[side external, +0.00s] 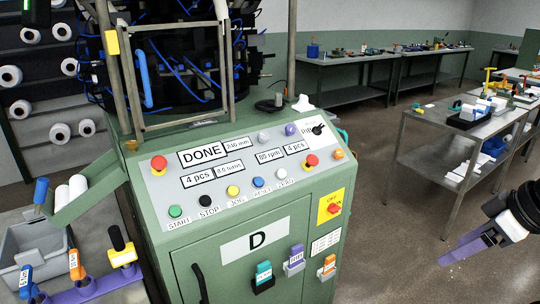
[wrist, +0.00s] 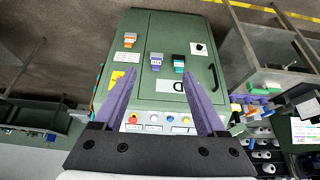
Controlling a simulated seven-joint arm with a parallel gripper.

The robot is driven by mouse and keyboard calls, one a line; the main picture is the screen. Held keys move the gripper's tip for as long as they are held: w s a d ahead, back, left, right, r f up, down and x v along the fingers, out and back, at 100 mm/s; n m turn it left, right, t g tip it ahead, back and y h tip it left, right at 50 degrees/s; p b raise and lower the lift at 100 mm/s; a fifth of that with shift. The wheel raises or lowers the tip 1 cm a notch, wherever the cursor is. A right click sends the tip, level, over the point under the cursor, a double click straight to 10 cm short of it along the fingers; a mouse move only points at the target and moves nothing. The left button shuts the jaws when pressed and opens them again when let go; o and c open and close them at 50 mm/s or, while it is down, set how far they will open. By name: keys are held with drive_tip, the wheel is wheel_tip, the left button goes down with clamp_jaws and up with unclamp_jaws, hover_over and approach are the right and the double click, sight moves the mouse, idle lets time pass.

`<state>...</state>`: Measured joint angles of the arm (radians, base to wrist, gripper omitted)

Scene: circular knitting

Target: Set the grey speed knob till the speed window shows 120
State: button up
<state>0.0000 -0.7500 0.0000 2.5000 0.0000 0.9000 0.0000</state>
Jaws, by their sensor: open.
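The grey knob (side external: 264,137) sits on the sloped control panel (side external: 150,185) of the green machine, just above the speed window (side external: 270,155), which reads 80 rpm. A purple knob (side external: 290,130) is to its right. My gripper (side external: 447,256) is at the far right of the side view, well away from the panel. Its two purple fingers are apart and empty in the wrist view (wrist: 162,70). The wrist view shows the cabinet front upside down, with the panel's lower button row between the fingers; I cannot make out the grey knob there.
Red mushroom buttons (side external: 159,163) and (side external: 312,160) stand up from the panel, with a black selector (side external: 317,129) at its upper right. Coloured tags (side external: 263,275) hang on the cabinet door. A metal bench (side external: 455,135) stands at the right. Open floor lies between bench and machine.

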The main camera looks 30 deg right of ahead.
sight(265, 136)
drive_tip(key=w+r+m+t, duration=0.1)
drive_tip(key=w+r+t, duration=0.3)
drive_tip(key=w+r, duration=0.5)
drive_tip(key=w+r+m+t+h, duration=0.1)
drive_tip(key=w+r+t, duration=0.35)
drive_tip(key=w, duration=0.85)
drive_tip(key=w+r+m+t, duration=0.1)
drive_tip(key=w+r+t, duration=0.45)
drive_tip(key=w, duration=0.55)
drive_tip(key=w+f+m+h, duration=0.1)
drive_tip(key=w+f+h, duration=0.1)
drive_tip(key=w+f, duration=0.55)
drive_tip(key=w+a+f+g, duration=0.1)
drive_tip(key=w+a+f, duration=0.15)
drive_tip(key=f, duration=0.45)
drive_tip(key=w+a+f+g, duration=0.1)
drive_tip(key=w+f, duration=0.3)
drive_tip(key=f, duration=0.3)
drive_tip(key=shift+n, duration=0.4)
drive_tip(key=w+d, duration=0.1)
drive_tip(key=w, duration=0.8)
drive_tip(key=w+d, duration=0.1)
drive_tip(key=w, duration=0.3)
drive_tip(key=shift+w+d+r, duration=0.15)
drive_tip(key=shift+d+r, duration=0.15)
clamp_jaws()
